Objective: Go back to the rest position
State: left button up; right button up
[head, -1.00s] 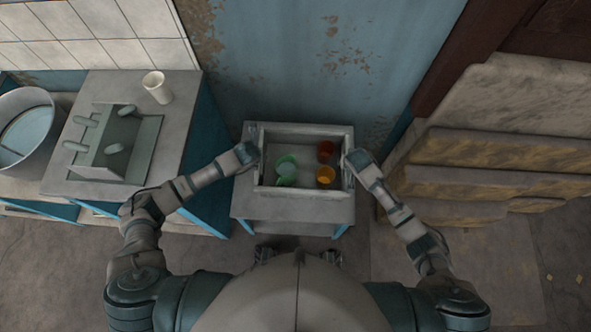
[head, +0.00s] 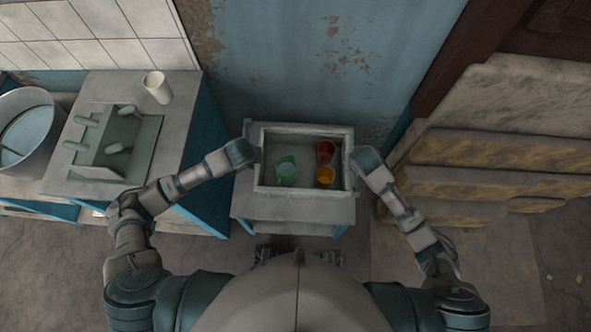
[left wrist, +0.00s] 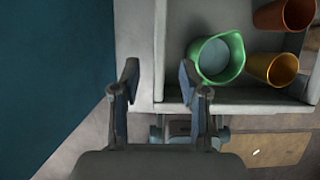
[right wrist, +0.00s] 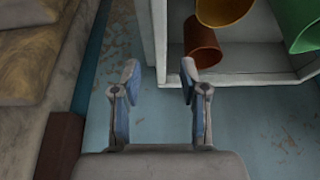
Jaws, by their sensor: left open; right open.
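My left gripper (left wrist: 158,85) is open, with its fingers on either side of the left wall of a grey crate in the left wrist view. Its arm reaches the crate's left side in the head view. My right gripper (right wrist: 158,85) is open at the opposite wall, its fingers on either side of that wall's line in the right wrist view. The crate (head: 300,129) stands on a small grey table (head: 290,213). I cannot tell whether either gripper touches the crate. In the head view both gripper tips are hidden behind my wrists.
The crate holds a green pitcher (head: 287,170), a red cup (head: 326,151) and an orange cup (head: 325,175). Stacked stone-like slabs (head: 500,150) stand at right.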

jog(key=shift+v, duration=1.25)
